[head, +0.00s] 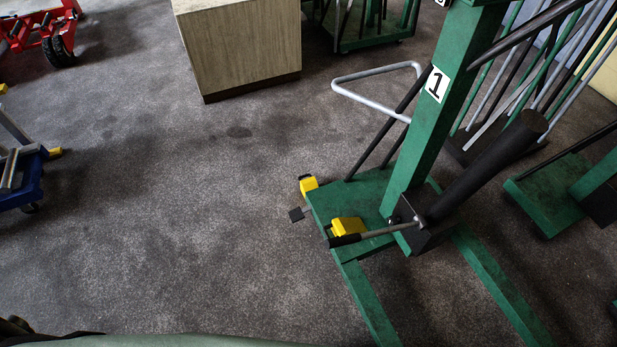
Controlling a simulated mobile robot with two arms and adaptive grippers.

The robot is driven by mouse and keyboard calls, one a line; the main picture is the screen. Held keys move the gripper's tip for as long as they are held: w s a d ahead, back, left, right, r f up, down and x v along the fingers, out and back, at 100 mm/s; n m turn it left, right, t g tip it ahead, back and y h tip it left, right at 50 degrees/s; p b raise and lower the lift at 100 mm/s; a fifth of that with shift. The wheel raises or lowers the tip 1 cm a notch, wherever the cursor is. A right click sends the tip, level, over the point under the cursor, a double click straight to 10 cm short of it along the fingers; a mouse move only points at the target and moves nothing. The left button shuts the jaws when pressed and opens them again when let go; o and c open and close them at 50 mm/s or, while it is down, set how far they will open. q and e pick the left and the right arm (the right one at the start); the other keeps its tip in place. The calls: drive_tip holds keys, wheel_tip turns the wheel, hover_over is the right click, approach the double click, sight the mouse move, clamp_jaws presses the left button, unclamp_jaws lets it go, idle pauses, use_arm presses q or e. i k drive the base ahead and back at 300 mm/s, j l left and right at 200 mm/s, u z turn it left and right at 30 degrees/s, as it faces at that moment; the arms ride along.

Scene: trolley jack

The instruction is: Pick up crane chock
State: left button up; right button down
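A green floor crane marked "1" (437,85) stands right of centre on the carpet. Two yellow blocks, which look like chocks, are at its base. One yellow block (347,227) sits on the green base plate, close to a grey rod with a black grip. The other yellow block (308,184) is at the plate's far left corner, partly dark on top. I cannot tell which one is the crane chock. Neither of my grippers can be made out; only parts of my own body show along the bottom edge.
A wooden box (240,50) stands at the back. A grey loop handle (378,82) and a thick black cylinder (490,165) stick out from the crane. A blue trolley (22,180) and red jack (50,32) are at left. The carpet at centre-left is clear.

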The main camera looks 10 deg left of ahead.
sight(310, 183)
drive_tip(key=u, duration=0.2)
drive_tip(key=i+j+u, duration=0.3)
drive_tip(key=i+j, duration=0.25)
drive_tip(key=i+j+u, duration=0.3)
drive_tip(key=i+j, duration=0.25)
drive_tip(key=i+j+u, duration=0.3)
drive_tip(key=i, duration=0.35)
drive_tip(key=i+j+z, duration=0.1)
drive_tip(key=i+z, duration=0.3)
drive_tip(key=i, duration=0.15)
drive_tip(key=i+j+z, duration=0.35)
drive_tip(key=i, duration=0.15)
drive_tip(key=i+z, duration=0.2)
drive_tip(key=z, duration=0.3)
drive_tip(key=i+j+z, duration=0.1)
drive_tip(key=z, duration=0.4)
drive_tip(key=i+j+z, duration=0.2)
drive_tip(key=z, duration=0.25)
drive_tip(key=i+j+z, duration=0.15)
drive_tip(key=z, duration=0.35)
drive_tip(key=j+z, duration=0.3)
drive_tip(key=z, duration=0.2)
drive_tip(key=i+j, duration=0.05)
